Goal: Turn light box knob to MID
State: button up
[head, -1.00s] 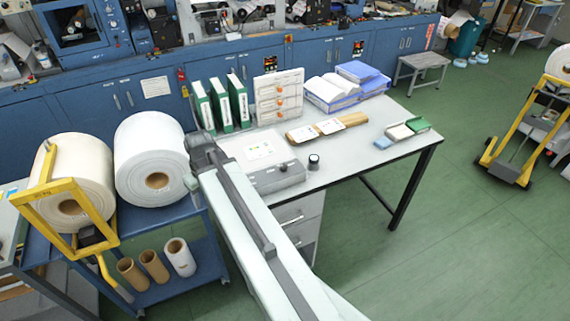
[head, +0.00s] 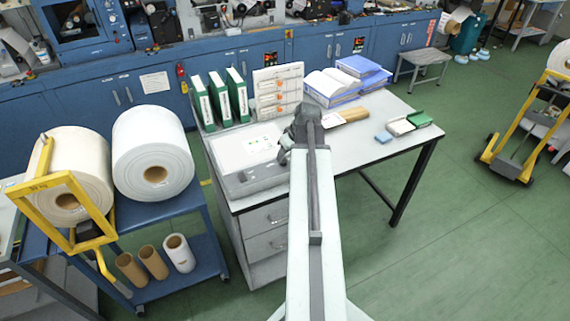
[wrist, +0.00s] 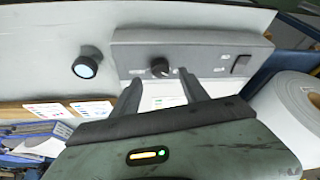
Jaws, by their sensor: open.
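The light box (head: 246,153) is a grey-edged box with a white top, lying on the desk; a sheet with coloured dots is on it. In the wrist view its grey front panel (wrist: 205,59) carries a dark round knob (wrist: 160,67) with small labels I cannot read, and a dark switch (wrist: 241,65) to the right. My gripper (wrist: 157,82) is open and empty, its two fingers pointing at the panel just below the knob in that view. I cannot tell whether they touch anything. In the head view my arm hides the knob.
A small black cylinder with a pale face (wrist: 86,65) stands on the desk beside the panel. A roll cart (head: 170,222) is left of the desk.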

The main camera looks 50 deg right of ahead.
aim_at(283, 162)
jog(key=b+x, duration=0.2)
jog(key=x, duration=0.2)
jog(key=shift+f+b, duration=0.2)
jog(key=shift+b, duration=0.2)
jog(key=shift+r, duration=0.15)
jog(key=shift+c, duration=0.3)
grip_shut()
jog(key=shift+a+m, duration=0.1)
jog(key=shift+m, duration=0.2)
jog(key=m+h, duration=0.1)
jog(key=m, duration=0.1)
jog(key=m+g, duration=0.1)
jog(key=m, duration=0.1)
jog(key=shift+w+a+m+h, duration=0.1)
jog(key=shift+a+m+h, duration=0.05)
jog(key=shift+m+h, duration=0.25)
jog(key=m+g, duration=0.1)
jog(key=m, duration=0.2)
jog(key=m+h, duration=0.1)
jog(key=m, duration=0.2)
jog(key=shift+w+a+g+h, duration=0.1)
jog(key=shift+w+g+h, duration=0.05)
jog(key=shift+g+h, duration=0.2)
jog(key=shift+m, duration=0.3)
